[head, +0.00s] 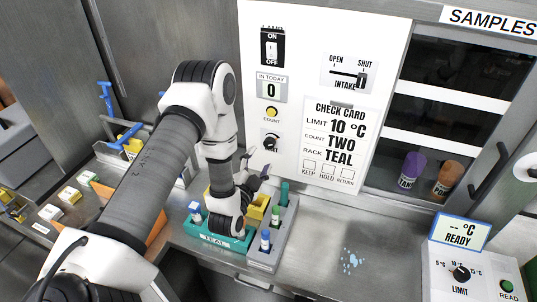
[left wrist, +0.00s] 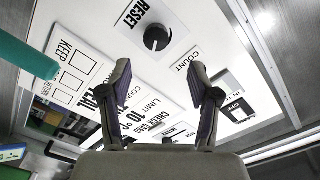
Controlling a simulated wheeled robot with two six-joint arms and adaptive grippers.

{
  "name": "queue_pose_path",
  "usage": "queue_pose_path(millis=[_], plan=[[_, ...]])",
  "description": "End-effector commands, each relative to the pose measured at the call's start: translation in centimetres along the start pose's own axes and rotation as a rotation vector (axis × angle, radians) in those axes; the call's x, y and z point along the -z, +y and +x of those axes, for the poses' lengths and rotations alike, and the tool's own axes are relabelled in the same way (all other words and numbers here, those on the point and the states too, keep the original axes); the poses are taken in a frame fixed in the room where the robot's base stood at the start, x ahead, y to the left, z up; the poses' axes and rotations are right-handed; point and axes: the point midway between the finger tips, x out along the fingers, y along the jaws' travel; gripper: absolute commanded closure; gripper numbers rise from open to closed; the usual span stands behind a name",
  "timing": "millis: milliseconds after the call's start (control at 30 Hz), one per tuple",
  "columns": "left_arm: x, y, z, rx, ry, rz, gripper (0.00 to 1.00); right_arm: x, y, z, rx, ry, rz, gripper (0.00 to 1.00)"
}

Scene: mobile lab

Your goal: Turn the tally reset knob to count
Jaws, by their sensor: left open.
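The tally reset knob (head: 270,141) is a small black round knob low on the white panel, under the COUNT label. In the left wrist view the knob (left wrist: 157,38) lies between the RESET and COUNT labels; I cannot tell surely which its pointer faces. My left gripper (head: 262,174) is open and empty, just below and in front of the knob in the head view. In the left wrist view its two fingers (left wrist: 160,75) are spread apart, with the knob beyond their tips and not touched. My right gripper is not in view.
A teal rack (head: 210,240) and a grey rack (head: 268,260) with vials stand under my left arm. The panel holds a counter showing 0 (head: 271,90), an ON/OFF switch (head: 271,48) and an intake slider (head: 361,80). The counter right of the racks is mostly clear, with blue droplets (head: 352,259).

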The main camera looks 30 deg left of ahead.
Motion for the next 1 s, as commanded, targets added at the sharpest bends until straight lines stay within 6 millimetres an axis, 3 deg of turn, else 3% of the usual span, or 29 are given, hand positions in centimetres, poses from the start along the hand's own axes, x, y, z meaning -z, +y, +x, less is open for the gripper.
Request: queue_pose_path(millis=[33, 167, 500, 800, 833, 1000], plan=[[-0.4, 0.5, 0.1, 0.000, 0.001, 0.000, 0.38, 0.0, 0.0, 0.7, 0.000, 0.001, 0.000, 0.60], [-0.1, 0.2, 1.0, 0.001, 0.002, 0.000, 0.38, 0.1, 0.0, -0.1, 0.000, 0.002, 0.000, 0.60], [-0.1, 0.1, 7.0, 0.001, 0.001, 0.000, 0.38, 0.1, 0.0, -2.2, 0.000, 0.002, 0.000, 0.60], [-0.2, 0.3, 7.8, -0.001, 0.000, -0.001, 0.38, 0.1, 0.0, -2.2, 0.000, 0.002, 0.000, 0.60], [-0.2, 0.3, 7.8, -0.001, 0.000, -0.001, 0.42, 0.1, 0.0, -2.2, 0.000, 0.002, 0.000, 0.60], [-0.2, 0.3, 7.8, 0.000, 0.000, -0.001, 0.98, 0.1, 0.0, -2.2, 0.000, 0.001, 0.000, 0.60]])
